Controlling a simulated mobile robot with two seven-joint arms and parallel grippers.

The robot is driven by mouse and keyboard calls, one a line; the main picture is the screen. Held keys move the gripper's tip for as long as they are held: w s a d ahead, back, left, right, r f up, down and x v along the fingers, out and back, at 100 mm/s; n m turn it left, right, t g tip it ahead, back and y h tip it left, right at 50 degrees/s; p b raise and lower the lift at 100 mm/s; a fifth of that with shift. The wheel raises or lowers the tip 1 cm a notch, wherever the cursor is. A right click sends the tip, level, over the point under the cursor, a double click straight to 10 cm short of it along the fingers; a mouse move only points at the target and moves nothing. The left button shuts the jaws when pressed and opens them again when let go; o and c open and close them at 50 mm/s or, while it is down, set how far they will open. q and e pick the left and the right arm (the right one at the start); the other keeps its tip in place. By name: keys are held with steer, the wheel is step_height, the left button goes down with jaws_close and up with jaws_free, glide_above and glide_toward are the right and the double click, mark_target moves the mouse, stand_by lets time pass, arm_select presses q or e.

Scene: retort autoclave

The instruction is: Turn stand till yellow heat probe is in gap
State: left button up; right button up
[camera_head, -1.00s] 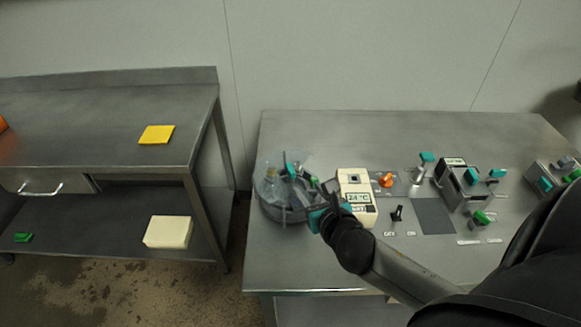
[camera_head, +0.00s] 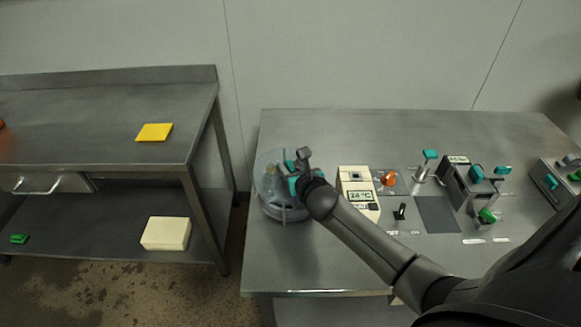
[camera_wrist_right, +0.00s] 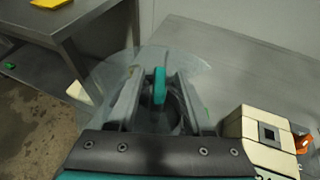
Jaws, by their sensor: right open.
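The round stand (camera_head: 284,211) with a clear cover sits at the left end of the right-hand table. Its clear disc also shows in the right wrist view (camera_wrist_right: 200,68). My right gripper (camera_head: 292,170) is over the stand and hides much of its middle and right side. In the right wrist view its jaws (camera_wrist_right: 158,82) are open, with an upright teal handle (camera_wrist_right: 159,86) between them. I cannot tell whether they touch it. A small yellowish spot shows at the stand's left back, but I cannot tell if it is the heat probe. The gap cannot be made out. My left gripper is out of view.
A cream box with a 24 °C display (camera_head: 358,194) stands just right of the stand. An orange knob (camera_head: 389,179), a black switch (camera_head: 400,212) and teal-handled fixtures (camera_head: 430,155) lie further right. The table's front left is clear.

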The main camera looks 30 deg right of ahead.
steer(key=shift+w+d+f, duration=0.15)
steer(key=shift+w+f, duration=0.1)
steer(key=shift+w, duration=0.4)
jaws_close()
stand_by(1.1)
